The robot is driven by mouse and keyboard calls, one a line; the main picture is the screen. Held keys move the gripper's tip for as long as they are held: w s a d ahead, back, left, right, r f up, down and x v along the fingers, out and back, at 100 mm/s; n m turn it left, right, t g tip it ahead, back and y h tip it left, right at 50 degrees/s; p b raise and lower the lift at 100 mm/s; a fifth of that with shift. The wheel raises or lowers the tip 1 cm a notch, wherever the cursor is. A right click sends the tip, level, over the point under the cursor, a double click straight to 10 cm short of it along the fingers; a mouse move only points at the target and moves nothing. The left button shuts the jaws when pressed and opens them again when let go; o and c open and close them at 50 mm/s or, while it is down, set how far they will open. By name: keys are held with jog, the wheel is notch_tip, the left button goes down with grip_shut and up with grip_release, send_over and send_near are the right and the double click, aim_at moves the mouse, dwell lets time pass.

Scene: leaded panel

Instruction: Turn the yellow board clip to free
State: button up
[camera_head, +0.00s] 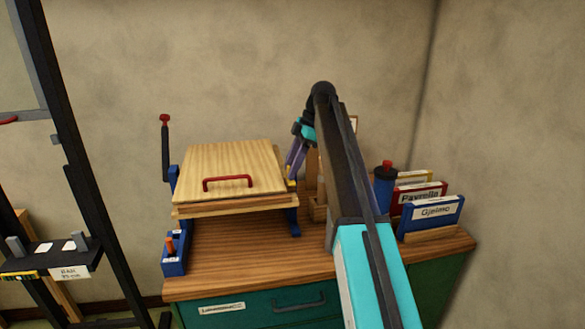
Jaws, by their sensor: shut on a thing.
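A pale wooden board (222,163) with a red handle (227,183) lies on a blue-footed stand on the workbench. A small bit of yellow at the board's right edge looks like the yellow board clip (291,184); most of it is hidden, so I cannot tell which way it is turned. My gripper (291,172), with purple fingers, reaches down at the board's right edge. It is shut on what appears to be the yellow clip. The fingertips are small and partly hidden.
A dark lever with a red knob (165,118) stands left of the board. A blue block with an orange peg (171,252) sits at front left. A blue bottle (384,188) and labelled folders (436,213) stand right of my arm. The bench top (250,258) before the board is clear.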

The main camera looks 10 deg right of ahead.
dwell(0.3)
jog(key=o, duration=1.1)
jog(key=shift+c, duration=0.2)
jog(key=shift+r, duration=0.15)
jog(key=p+v, duration=0.7)
jog(key=v, duration=0.6)
jog(key=shift+d+r, duration=0.15)
jog(key=shift+r, duration=0.05)
jog(key=shift+f, duration=0.1)
